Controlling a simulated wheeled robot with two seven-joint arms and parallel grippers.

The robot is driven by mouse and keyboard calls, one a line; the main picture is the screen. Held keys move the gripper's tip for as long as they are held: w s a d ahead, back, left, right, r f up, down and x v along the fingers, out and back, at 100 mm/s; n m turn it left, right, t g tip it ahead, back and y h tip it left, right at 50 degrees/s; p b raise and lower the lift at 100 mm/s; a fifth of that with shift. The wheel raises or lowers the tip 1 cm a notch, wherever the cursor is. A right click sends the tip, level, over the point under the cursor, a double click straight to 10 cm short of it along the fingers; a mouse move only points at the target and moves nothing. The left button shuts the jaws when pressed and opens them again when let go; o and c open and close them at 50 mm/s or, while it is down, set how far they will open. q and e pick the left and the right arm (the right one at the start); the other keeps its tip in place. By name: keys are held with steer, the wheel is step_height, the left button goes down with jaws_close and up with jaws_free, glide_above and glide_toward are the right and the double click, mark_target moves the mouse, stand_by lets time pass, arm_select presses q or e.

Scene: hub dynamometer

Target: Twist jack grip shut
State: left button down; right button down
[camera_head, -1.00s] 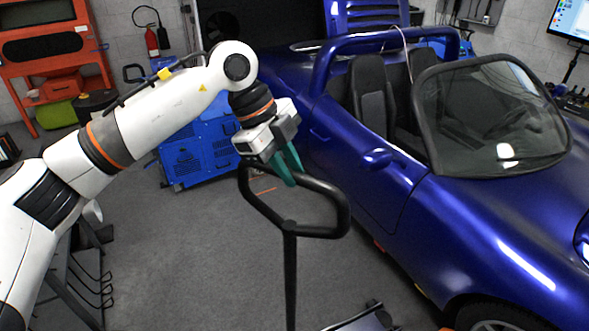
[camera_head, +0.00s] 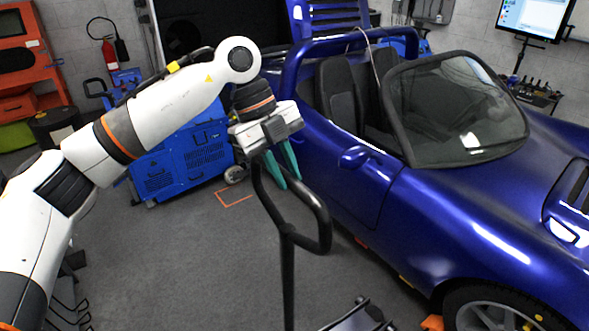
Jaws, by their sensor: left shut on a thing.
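The jack grip is a black looped handle (camera_head: 325,222) on top of an upright black pole (camera_head: 287,285) in the middle of the camera_head view. My left gripper (camera_head: 289,182), with green fingers, reaches down to the far side of the loop. It is shut on the handle's bar, and the fingers hide part of that bar. The jack's low base (camera_head: 360,318) shows at the bottom edge, partly cut off. My right gripper is not in view.
A blue convertible car (camera_head: 430,215) fills the right side, close to the handle. A blue wheeled machine (camera_head: 185,155) stands behind my left arm. An orange cabinet (camera_head: 28,60) and a fire extinguisher (camera_head: 109,54) are at the back left. Grey floor is clear left of the pole.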

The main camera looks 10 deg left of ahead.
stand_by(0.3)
arm_select(q)
steer(key=c, duration=1.3)
jaws_free()
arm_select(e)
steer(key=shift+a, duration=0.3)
arm_select(q)
steer(key=shift+b+v, duration=0.95)
steer(key=shift+v, duration=5.15)
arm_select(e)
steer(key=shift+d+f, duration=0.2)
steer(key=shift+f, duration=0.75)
arm_select(q)
steer(key=shift+a, duration=0.1)
